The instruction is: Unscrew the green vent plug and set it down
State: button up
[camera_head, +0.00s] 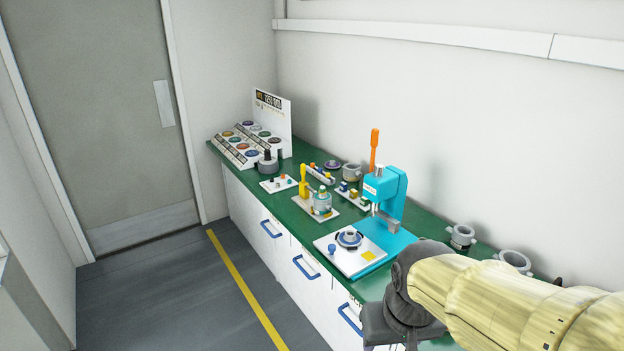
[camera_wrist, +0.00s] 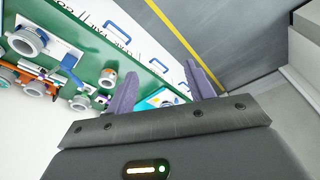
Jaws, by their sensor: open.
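A grey-green cylindrical unit (camera_head: 322,203) stands on a small white plate beside a yellow lever (camera_head: 304,181) in the head view. A small greenish piece shows on its top; it is too small to tell whether this is the green vent plug. My gripper (camera_wrist: 160,74) is open in the wrist view, with two purple-grey fingers apart and nothing held between them. In the head view the gripper body is at the lower right, in front of the bench, and its fingertips are not clear. It is well apart from the unit.
The green bench (camera_head: 222,157) runs along the wall. A turquoise press (camera_head: 386,186) with an orange handle stands on it, behind a white plate with a round fixture (camera_head: 349,238). Grey ring-shaped parts (camera_head: 461,237) stand at right. The floor (camera_head: 190,285) in front is clear.

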jog(key=w+x, duration=0.1)
jog(key=x, duration=0.9)
jog(key=shift+w, duration=0.35)
